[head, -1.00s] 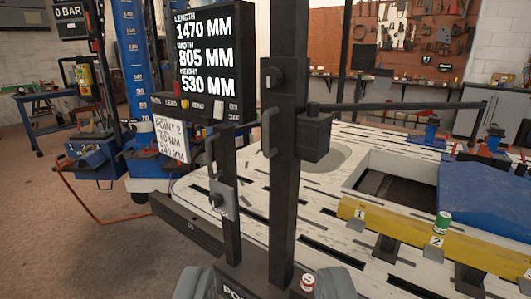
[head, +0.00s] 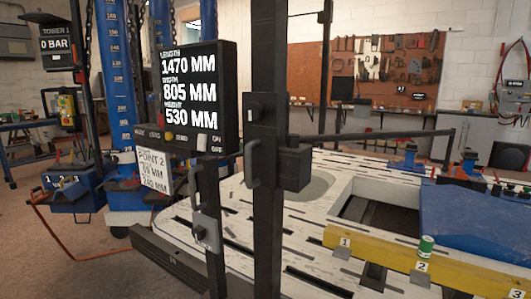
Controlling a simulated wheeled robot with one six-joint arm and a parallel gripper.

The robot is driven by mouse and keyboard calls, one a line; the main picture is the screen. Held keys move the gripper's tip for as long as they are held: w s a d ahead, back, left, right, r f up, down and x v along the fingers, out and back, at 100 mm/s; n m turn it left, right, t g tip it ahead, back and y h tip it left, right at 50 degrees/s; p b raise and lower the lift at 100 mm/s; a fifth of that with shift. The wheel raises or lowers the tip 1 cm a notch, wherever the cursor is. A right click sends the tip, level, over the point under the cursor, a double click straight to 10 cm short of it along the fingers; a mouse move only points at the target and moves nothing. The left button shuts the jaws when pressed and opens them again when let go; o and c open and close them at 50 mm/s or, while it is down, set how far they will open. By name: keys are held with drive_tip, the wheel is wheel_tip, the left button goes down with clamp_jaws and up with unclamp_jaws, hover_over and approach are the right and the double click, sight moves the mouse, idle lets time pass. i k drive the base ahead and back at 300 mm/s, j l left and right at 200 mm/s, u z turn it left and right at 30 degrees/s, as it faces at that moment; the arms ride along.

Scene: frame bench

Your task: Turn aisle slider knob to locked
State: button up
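Two dark upright posts stand in the middle of the view, and the task's knob may be on either; I cannot tell which slider is the aisle one. The thick post (head: 268,200) carries a black slider block (head: 288,168) with a side handle and a small dark knob (head: 253,114) on its face. The thinner post (head: 210,195) to its left carries a grey plate with a small dark knob (head: 200,234). No locked marking is legible. My gripper is not in view.
A display box (head: 200,95) reads length, width and height. A white card (head: 155,172) hangs below it. Carpet lies open at lower left.

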sight(253, 111)
drive_tip(key=j, duration=0.7)
drive_tip(key=i+j, duration=0.15)
drive_tip(key=j, duration=0.5)
drive_tip(key=z, duration=0.05)
